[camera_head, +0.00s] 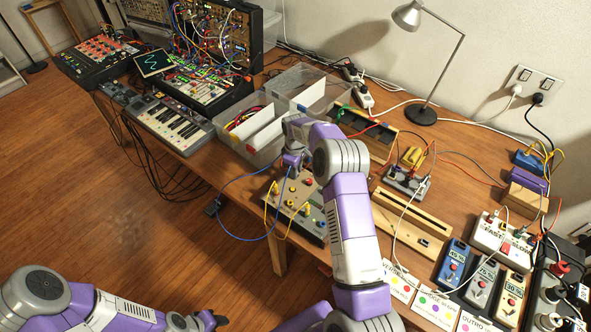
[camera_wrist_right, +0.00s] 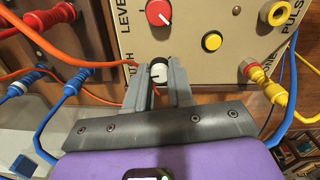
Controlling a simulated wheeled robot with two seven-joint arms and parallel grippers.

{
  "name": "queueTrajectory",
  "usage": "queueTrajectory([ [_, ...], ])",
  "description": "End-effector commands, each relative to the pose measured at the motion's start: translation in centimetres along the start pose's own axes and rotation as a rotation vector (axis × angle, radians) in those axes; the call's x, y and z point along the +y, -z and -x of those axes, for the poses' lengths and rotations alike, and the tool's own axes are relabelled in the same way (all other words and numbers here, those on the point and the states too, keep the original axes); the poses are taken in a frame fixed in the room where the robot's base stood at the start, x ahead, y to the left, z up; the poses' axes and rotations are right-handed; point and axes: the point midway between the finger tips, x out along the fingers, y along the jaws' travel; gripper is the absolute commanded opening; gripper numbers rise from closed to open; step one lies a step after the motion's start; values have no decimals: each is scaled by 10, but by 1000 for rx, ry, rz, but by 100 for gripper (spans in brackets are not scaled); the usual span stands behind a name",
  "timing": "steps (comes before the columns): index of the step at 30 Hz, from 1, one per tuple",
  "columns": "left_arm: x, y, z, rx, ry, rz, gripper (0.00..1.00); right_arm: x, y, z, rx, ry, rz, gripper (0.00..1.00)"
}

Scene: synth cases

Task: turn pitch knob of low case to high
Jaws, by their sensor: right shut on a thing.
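The low case (camera_head: 297,207) is a beige-panelled box at the table's front edge, with several knobs and jacks. In the right wrist view its panel (camera_wrist_right: 215,22) fills the top. The pitch knob (camera_wrist_right: 159,73), black with a white cap, sits beside lettering partly hidden by a finger. My right gripper (camera_wrist_right: 159,80) is shut on this knob, one finger on each side. In the head view my right gripper (camera_head: 292,163) is at the case's back left, and the knob is hidden there. My left gripper (camera_head: 207,321) is low at the left, away from the case; its jaws are unclear.
A red level knob (camera_wrist_right: 159,12) and a yellow button (camera_wrist_right: 211,41) are close to my fingers. Blue, orange and yellow cables run around the case. Clear bins (camera_head: 256,135) stand behind it, and a wooden rail (camera_head: 415,222) lies to the right.

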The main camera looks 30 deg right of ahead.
Motion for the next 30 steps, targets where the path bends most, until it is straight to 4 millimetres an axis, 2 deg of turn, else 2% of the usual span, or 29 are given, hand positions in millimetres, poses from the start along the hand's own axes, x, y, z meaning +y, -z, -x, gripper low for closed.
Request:
queueTrajectory([
  [30, 1, 0, 2, 0, 0, 0, 43, 0, 1, 0, 2, -1, -965, 0],
])
